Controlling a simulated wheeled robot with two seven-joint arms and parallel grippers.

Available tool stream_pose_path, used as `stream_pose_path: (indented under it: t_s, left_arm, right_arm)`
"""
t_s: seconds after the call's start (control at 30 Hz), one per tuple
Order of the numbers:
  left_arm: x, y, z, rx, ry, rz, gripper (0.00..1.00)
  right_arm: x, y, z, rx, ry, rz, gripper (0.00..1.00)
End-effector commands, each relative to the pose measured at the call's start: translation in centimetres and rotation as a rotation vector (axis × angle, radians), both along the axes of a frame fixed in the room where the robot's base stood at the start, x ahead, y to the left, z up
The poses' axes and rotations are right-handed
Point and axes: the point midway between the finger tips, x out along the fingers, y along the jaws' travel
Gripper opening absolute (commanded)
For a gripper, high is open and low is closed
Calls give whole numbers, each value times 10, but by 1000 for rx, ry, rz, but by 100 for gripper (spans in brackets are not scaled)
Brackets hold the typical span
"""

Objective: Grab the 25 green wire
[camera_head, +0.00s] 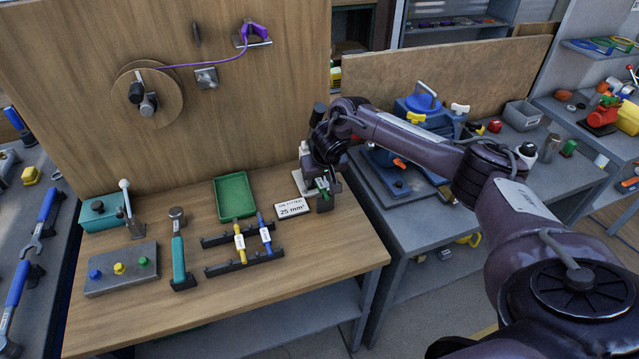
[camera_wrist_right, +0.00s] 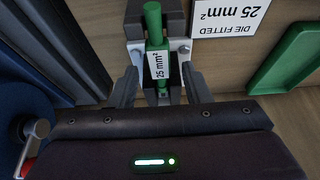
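The green wire (camera_wrist_right: 153,22) carries a white label reading 25 mm² and sits in a small dark holder with light metal parts. In the head view the green wire (camera_head: 322,184) is a small piece at the bench's right end, partly hidden by my right arm. My right gripper (camera_wrist_right: 160,92) is open, with one finger on each side of the labelled part. I see a gap between the fingers and the wire, and cannot tell whether either touches. In the head view my right gripper (camera_head: 325,172) is over the holder. My left gripper is not in view.
A sign reading DIE FITTED 25 mm² (camera_head: 292,208) lies left of the holder. A green tray (camera_head: 234,197) and a black rack (camera_head: 243,262) with yellow and blue labelled pieces are further left. A tall wooden board (camera_head: 250,100) stands behind.

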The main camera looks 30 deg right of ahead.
Motion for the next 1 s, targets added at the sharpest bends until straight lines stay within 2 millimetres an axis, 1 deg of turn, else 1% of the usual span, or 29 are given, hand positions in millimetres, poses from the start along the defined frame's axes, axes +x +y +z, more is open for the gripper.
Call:
stream_pose_path:
  t_s: [0.03, 0.3, 0.67, 0.77, 0.87, 0.93, 1.0]
  left_arm:
    - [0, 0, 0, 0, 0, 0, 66]
    - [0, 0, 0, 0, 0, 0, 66]
    - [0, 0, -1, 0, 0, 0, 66]
    - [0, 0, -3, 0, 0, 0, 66]
    - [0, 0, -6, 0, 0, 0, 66]
    - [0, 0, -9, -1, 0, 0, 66]
    - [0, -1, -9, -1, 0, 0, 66]
  right_arm:
    - [0, 0, 0, 0, 0, 0, 36]
    - [0, 0, 0, 0, 0, 0, 1]
    - [0, 0, 4, 0, -2, -1, 0]
    - [1, 0, 10, 0, -2, 0, 0]
    - [1, 0, 24, 1, -4, 0, 0]
    - [1, 0, 36, 1, -5, 0, 0]
    - [-12, 2, 34, -1, 1, 1, 0]
